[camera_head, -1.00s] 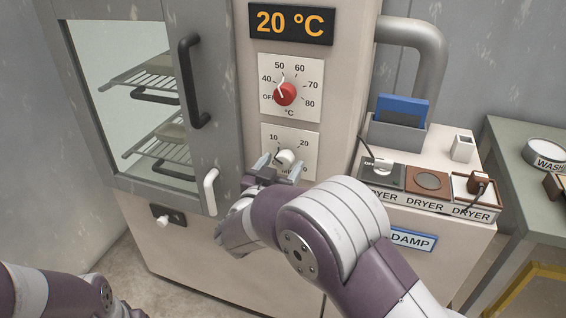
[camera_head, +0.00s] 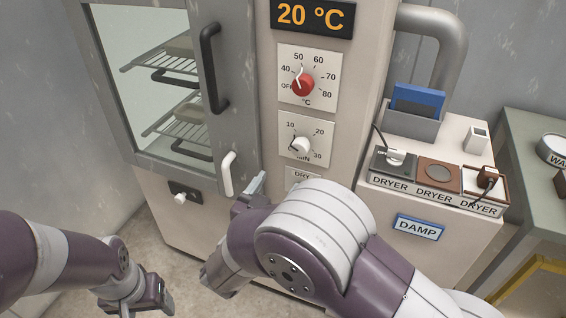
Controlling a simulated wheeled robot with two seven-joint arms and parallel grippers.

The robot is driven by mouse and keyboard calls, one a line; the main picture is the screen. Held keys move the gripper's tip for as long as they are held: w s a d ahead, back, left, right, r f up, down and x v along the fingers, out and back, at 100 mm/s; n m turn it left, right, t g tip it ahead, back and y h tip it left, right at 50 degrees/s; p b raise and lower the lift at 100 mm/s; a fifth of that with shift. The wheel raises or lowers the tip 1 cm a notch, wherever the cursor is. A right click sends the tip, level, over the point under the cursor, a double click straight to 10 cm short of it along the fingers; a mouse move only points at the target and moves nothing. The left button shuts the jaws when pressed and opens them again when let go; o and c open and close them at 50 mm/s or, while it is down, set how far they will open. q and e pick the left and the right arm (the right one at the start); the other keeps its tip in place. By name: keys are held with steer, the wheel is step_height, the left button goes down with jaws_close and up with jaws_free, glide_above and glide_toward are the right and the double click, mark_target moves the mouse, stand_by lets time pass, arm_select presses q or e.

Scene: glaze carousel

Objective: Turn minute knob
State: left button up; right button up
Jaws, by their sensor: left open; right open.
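The minute knob (camera_head: 300,146) is a white round knob on a pale dial plate marked 10, 20, 30 and MIN. Its dark pointer mark seems to face left or lower left, away from the 20 and 30. My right gripper (camera_head: 256,186) is open, below and left of the knob and apart from it. My own forearm partly hides this gripper, and nothing shows between its fingers. My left gripper (camera_head: 148,304) is open and empty, low at the left, far from the dial.
A red temperature knob (camera_head: 303,84) sits above the minute dial, under a display (camera_head: 313,16) reading 20 °C. A white handle (camera_head: 228,173) and a dark door handle (camera_head: 213,68) stick out at the left.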

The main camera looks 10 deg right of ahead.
mark_target(298, 152)
steer(key=x, duration=0.6)
steer(key=p+x, duration=0.1)
steer(key=x, duration=0.5)
steer(key=shift+d+r, duration=0.25)
arm_select(q)
step_height(298, 152, up, 4)
steer(key=shift+r, duration=0.2)
arm_select(e)
steer(key=c, duration=1)
